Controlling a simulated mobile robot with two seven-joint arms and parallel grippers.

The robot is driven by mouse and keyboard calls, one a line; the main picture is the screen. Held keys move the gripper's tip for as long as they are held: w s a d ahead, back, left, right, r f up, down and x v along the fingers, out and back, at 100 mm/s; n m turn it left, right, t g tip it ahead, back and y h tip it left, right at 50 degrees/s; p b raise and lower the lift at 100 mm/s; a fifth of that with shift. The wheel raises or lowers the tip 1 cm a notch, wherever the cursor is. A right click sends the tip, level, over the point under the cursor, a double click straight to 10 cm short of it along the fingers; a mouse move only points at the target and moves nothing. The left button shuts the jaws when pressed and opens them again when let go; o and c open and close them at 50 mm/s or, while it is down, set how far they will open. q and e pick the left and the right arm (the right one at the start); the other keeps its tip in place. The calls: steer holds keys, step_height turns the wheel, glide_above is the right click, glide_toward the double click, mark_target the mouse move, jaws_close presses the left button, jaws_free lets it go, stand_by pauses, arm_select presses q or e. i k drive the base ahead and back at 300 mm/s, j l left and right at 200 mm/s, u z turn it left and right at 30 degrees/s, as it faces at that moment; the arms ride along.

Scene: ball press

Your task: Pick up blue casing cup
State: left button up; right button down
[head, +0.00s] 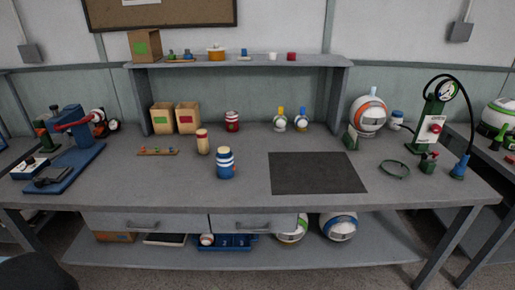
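No thing in the head view is clearly a blue casing cup. A small blue upright piece (243,52) stands on the wall shelf, too small to make out its shape. A white cup (273,56) and a red cup (291,56) stand to its right on that shelf. Neither of my grippers is in view.
The grey bench (400,190) has a dark mat (315,172) right of centre. A blue press (70,140) stands at left, a green pump with gauge (436,115) at right. A tan cylinder (202,142) stands close behind the jar. The bench front is mostly clear.

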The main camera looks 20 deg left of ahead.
mark_target(224, 170)
steer(key=i+j, duration=0.1)
steer(key=i, duration=1.2)
steer(key=u, duration=1.95)
